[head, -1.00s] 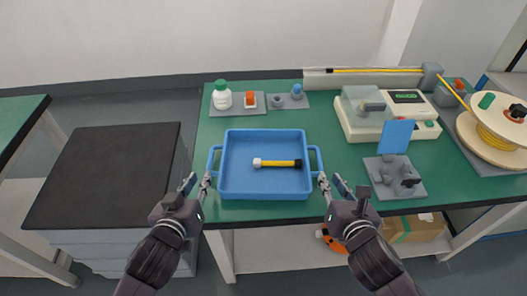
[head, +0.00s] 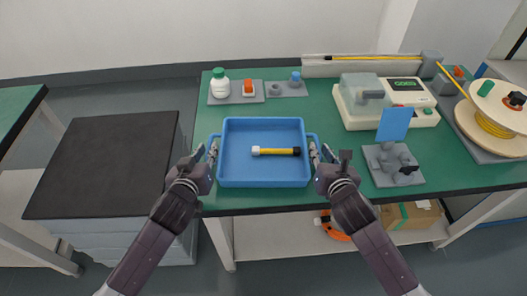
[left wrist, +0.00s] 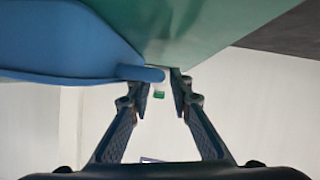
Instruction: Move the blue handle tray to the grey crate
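The blue handle tray (head: 264,178) sits level on the green workbench near its front edge. A short yellow rod (head: 276,151) with a white end and a black end lies in it. My left gripper (head: 205,152) is at the tray's left handle with its fingers apart. In the left wrist view the blue handle (left wrist: 150,73) reaches between the fingertips (left wrist: 160,78), with a small gap by the right finger. My right gripper (head: 321,153) is at the right handle, fingers apart around it. A grey crate (head: 130,238) with a flat dark top (head: 105,165) stands left of the bench.
The dark top is bare. To the right are a beige machine (head: 385,108), a grey fixture with a blue plate (head: 393,125) and a cable spool (head: 495,118).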

